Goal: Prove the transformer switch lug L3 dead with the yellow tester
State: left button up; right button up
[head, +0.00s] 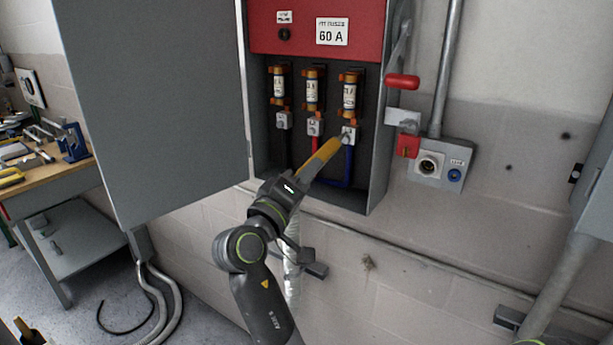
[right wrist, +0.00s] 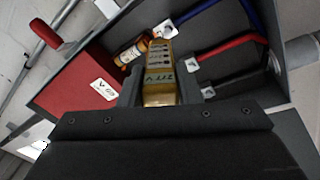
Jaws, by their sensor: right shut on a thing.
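My right gripper (head: 301,177) is shut on the yellow tester (head: 322,157), which points up into the open switch box. The tester also shows between the fingers in the right wrist view (right wrist: 160,78). Its far end is at the rightmost lug (head: 349,134), the one with the blue wire, which I take as L3. That lug also shows just beyond the tester in the right wrist view (right wrist: 166,30). I cannot tell whether the tip touches the lug. The middle lug (head: 314,127) has a red wire, and the left lug (head: 283,120) a black one.
The box door (head: 155,100) stands open on the left. A red-gripped switch handle (head: 402,82) sticks out at the box's right side. Fuses (head: 312,92) sit above the lugs. A socket box (head: 440,163) is at the right. A workbench (head: 50,170) stands far left.

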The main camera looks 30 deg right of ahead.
jog(key=shift+w+d, duration=0.2)
jog(key=shift+d, duration=0.2)
jog(key=shift+a, duration=0.1)
dwell(1.0)
jog(key=shift+s+a+f, duration=0.1)
jog(key=shift+a, duration=0.1)
jog(key=r+b+v, duration=0.1)
jog(key=b+v, duration=0.2)
jog(key=v, duration=0.3)
jog(key=shift+a+r+b, duration=0.25)
jog(key=shift+r+b, duration=0.05)
jog(key=shift+b, duration=0.05)
jog(key=shift+d+r, duration=0.1)
